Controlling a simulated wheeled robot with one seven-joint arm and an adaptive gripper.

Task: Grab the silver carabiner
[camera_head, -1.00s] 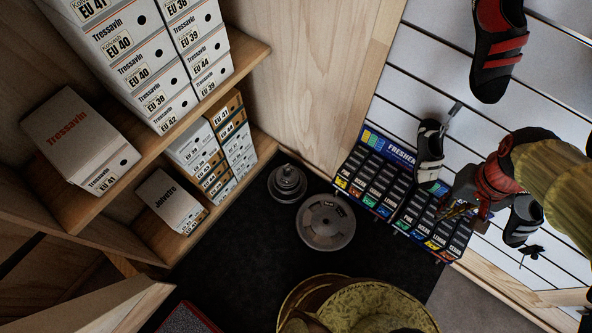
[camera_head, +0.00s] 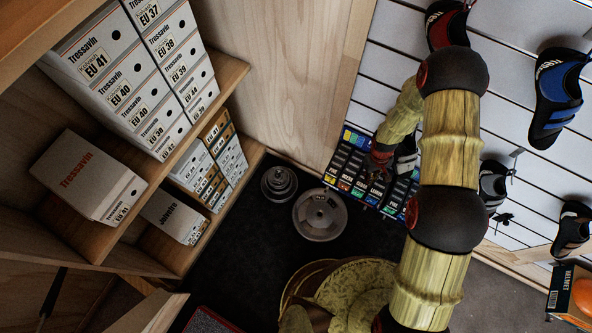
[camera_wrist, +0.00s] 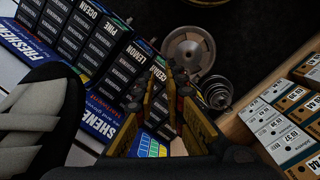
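I cannot make out a silver carabiner in either view. My gripper (camera_head: 381,160) is in front of the shoe freshener rack at the foot of the slatted wall, small and partly dark in the head view. In the wrist view, my gripper's two yellow and dark fingers (camera_wrist: 167,92) stand apart, with a narrow gap between them and nothing seen held. They point over the freshener boxes toward the weight plates on the floor.
The freshener rack (camera_head: 347,172) is close by my gripper. A grey-and-black climbing shoe (camera_wrist: 40,125) is very near in the wrist view. A large weight plate (camera_head: 320,214) and smaller stacked weights (camera_head: 279,184) lie on the dark floor. Shelves of shoe boxes (camera_head: 88,178) stand left.

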